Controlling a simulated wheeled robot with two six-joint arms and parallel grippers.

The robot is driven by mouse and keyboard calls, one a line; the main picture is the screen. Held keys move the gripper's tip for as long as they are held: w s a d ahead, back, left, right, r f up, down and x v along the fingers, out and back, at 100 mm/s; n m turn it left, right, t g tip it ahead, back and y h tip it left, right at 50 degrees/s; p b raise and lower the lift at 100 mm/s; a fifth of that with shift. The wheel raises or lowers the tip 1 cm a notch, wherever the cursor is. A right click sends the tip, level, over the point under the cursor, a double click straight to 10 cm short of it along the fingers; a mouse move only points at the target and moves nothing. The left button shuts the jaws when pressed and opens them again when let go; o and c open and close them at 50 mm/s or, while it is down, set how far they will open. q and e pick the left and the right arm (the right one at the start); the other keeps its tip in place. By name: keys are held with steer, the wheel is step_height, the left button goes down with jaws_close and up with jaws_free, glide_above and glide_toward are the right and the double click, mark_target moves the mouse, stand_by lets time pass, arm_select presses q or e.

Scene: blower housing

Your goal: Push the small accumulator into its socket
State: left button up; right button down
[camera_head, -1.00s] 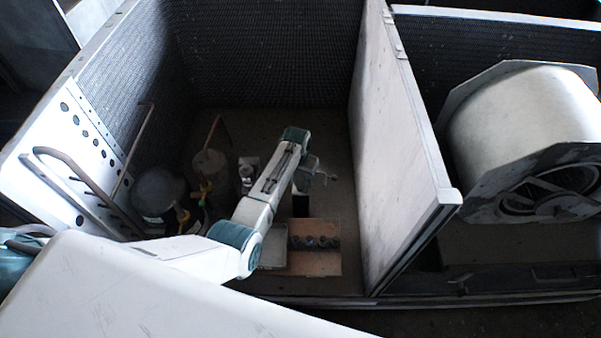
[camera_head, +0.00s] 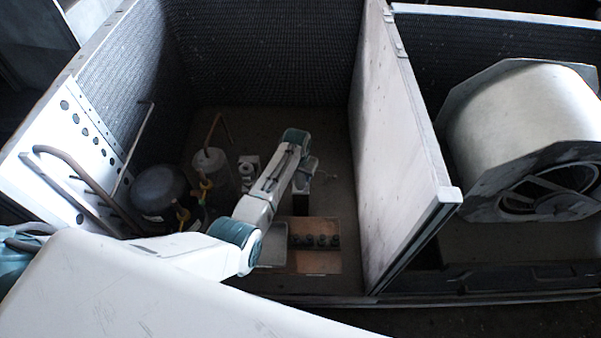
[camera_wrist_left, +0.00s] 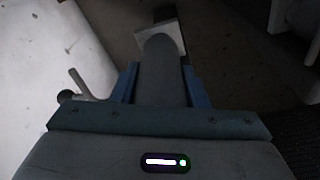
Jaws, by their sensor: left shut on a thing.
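My left gripper (camera_head: 304,174) reaches down into the left bay of the housing in the head view. In the left wrist view its blue fingers (camera_wrist_left: 162,86) are shut on a grey, round-ended cylinder, which looks like the small accumulator (camera_wrist_left: 161,70). A pale square piece (camera_wrist_left: 165,33) shows just beyond the cylinder's far end; I cannot tell whether it is the socket or whether they touch. In the head view a dark upright piece (camera_head: 301,205) stands below the gripper. My arm and gripper hide most of the contact. My right gripper is not in view.
A copper-coloured plate (camera_head: 316,262) with several dark knobs lies in front. A dark round tank (camera_head: 158,189), a grey cylinder (camera_head: 210,166) and copper pipes stand left. A pale partition (camera_head: 390,150) closes the right side; a blower drum (camera_head: 525,115) lies beyond it.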

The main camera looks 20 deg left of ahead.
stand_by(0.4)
arm_select(q)
steer(key=o, duration=1.8)
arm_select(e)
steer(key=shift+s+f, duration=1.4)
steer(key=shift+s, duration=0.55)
arm_select(q)
steer(key=shift+r+p, duration=3.55)
steer(key=shift+p, duration=0.2)
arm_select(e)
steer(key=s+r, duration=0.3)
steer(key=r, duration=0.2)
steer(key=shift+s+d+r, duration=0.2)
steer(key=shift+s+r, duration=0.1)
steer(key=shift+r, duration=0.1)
arm_select(q)
steer(key=shift+s, duration=0.1)
